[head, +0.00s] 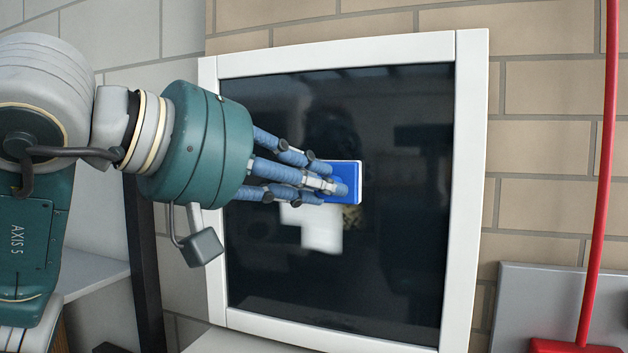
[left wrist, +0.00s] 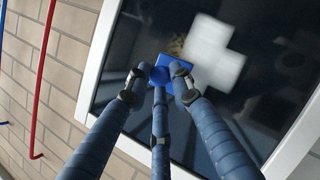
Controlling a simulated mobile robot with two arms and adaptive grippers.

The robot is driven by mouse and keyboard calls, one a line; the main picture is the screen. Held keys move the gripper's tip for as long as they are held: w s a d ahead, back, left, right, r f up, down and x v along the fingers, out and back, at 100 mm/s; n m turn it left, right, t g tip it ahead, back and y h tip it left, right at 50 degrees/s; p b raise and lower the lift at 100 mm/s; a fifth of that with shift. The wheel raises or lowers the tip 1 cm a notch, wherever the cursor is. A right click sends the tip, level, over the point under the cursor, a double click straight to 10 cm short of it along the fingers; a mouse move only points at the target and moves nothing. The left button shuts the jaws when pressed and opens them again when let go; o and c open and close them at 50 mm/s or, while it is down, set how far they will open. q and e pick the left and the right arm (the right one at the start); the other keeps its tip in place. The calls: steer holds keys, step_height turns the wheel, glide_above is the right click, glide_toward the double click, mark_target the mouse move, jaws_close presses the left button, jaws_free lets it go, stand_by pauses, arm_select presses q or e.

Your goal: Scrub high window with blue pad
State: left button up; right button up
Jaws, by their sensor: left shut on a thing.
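The window (head: 410,110) is a dark, glossy pane in a white frame on a brick wall, and it fills the middle of the head view. A pale cross-shaped patch shows on the dark pane, clearest in the left wrist view. My left gripper (head: 325,184) is shut on the blue pad (head: 350,170), a flat block with a white edge, in front of the middle of the pane. The pad also shows between the fingers in the left wrist view (left wrist: 176,61). I cannot tell whether it touches the glass. My right gripper is not in view.
A red pole (head: 603,160) with a red base stands right of the window, near a grey panel (head: 520,300) low on the wall. A dark upright post (head: 143,270) stands left of the window. The wall between window and pole is bare.

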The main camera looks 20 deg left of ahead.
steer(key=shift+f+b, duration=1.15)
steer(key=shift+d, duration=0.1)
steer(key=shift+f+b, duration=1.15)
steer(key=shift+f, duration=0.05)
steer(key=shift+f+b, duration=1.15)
